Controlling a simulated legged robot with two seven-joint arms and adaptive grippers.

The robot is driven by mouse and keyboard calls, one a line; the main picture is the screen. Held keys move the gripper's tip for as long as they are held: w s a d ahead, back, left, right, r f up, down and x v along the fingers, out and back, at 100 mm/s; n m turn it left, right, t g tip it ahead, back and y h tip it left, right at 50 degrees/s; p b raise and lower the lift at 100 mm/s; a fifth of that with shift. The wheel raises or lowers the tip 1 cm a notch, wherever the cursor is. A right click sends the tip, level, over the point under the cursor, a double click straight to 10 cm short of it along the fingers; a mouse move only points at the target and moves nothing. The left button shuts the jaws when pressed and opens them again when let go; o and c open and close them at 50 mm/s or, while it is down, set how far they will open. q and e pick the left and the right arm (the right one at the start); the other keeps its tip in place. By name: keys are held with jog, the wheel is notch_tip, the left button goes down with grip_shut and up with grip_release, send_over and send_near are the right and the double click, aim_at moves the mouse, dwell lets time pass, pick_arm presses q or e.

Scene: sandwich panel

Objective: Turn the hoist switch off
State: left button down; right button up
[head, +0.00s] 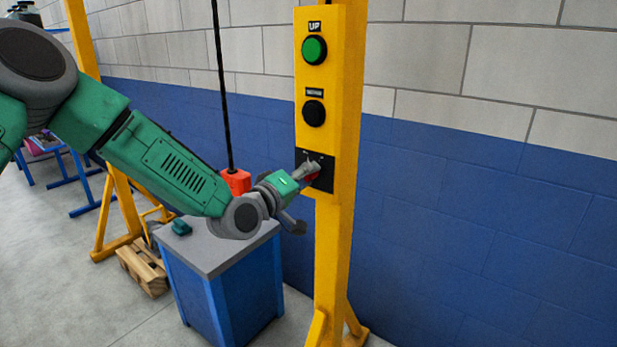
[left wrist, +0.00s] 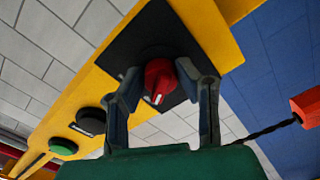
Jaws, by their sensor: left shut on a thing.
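The hoist switch is a red rotary knob (left wrist: 160,80) on a black square plate (left wrist: 122,50) low on the yellow post. In the head view the plate (head: 326,184) is partly covered by my left gripper (head: 312,174). In the left wrist view the two fingers of my left gripper (left wrist: 164,92) stand on either side of the red knob and are shut on it. A white mark shows on the knob's front. My right gripper is not in view.
Above the switch, the yellow post (head: 349,80) carries a black button (head: 314,113) and a green button (head: 314,50) labelled UP. A red hoist block (head: 236,181) hangs on a black cable over a blue cabinet with a grey top (head: 205,255). A wooden pallet (head: 142,268) lies at left.

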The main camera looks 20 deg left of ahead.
pick_arm(q)
jog(key=shift+w+a+r, duration=0.1)
jog(key=shift+a+r, duration=0.05)
jog(key=shift+r, duration=0.05)
jog(key=c, duration=1.2)
grip_release()
jog(key=shift+f, duration=0.1)
jog(key=shift+w+f, duration=0.1)
jog(key=shift+s+a, duration=0.1)
jog(key=shift+s, duration=0.1)
jog(key=v, duration=1.1)
jog(key=shift+s+a+f, duration=0.1)
jog(key=shift+s+a, duration=0.05)
jog(key=shift+s, duration=0.15)
